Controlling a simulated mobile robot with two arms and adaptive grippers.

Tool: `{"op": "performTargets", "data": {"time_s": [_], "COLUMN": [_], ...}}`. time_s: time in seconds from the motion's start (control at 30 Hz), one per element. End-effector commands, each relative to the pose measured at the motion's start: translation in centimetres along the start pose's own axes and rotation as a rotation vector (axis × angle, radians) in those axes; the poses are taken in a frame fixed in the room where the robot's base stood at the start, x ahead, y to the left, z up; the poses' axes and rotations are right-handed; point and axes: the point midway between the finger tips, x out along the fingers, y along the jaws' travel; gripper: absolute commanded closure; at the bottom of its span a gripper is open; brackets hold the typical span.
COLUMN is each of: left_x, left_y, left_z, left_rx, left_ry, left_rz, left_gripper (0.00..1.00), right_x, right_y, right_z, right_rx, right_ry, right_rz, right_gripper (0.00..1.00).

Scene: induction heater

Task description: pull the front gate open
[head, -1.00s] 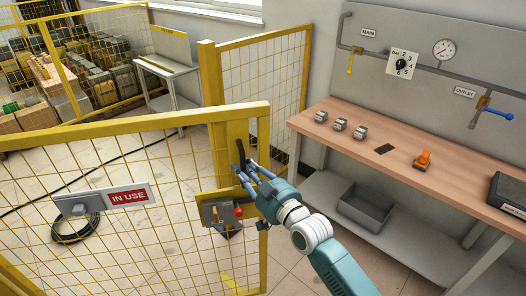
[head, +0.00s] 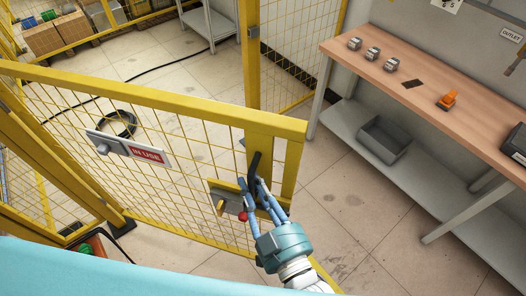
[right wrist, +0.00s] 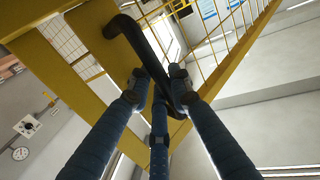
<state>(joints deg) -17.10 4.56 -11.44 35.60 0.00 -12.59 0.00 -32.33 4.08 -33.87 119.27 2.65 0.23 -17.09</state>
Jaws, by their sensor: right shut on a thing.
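The front gate (head: 185,105) is a yellow frame with wire mesh and an "IN USE" sign (head: 146,154). It stands across the left and middle of the head view. Its black handle (head: 254,166) is on the upright near the free edge. My right gripper (head: 260,192) is shut on this handle. In the right wrist view, the blue fingers (right wrist: 160,88) close around the lower part of the black bar (right wrist: 140,45). A grey latch plate (head: 227,203) with a red knob sits just left of the fingers. My left gripper is not in view.
A yellow fence post (head: 252,60) stands behind the gate, apart from its free edge in the picture. A wooden-topped bench (head: 430,75) with a grey bin (head: 383,139) below is at the right. A dark cable lies on the floor behind the gate. Floor right of the gate is clear.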

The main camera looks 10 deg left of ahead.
Motion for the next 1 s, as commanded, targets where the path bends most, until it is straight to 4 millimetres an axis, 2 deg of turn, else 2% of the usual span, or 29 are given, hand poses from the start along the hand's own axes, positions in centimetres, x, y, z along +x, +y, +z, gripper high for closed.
{"op": "performTargets", "data": {"time_s": [0.1,0.33,0.53,0.9,0.93,1.0], "left_x": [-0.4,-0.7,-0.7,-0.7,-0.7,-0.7], "left_y": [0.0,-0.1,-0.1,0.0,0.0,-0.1], "left_z": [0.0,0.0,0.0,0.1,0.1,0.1], "left_rx": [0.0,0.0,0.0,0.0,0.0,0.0], "left_ry": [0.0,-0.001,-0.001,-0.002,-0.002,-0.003], "left_rz": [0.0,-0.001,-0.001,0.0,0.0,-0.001], "left_gripper": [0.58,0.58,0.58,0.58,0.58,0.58], "right_x": [-1.9,-4.0,-4.6,-4.7,-4.7,-4.7], "right_y": [-1.6,-3.7,-4.4,-4.5,-4.5,-4.5], "right_z": [0.1,0.1,0.2,0.3,0.3,0.2], "right_rx": [-0.001,-0.004,-0.006,-0.007,-0.007,-0.006], "right_ry": [-0.007,-0.003,-0.002,-0.003,-0.003,-0.003], "right_rz": [0.032,0.064,0.074,0.074,0.074,0.074], "right_gripper": [1.0,1.0,1.0,1.0,0.77,0.63]}}
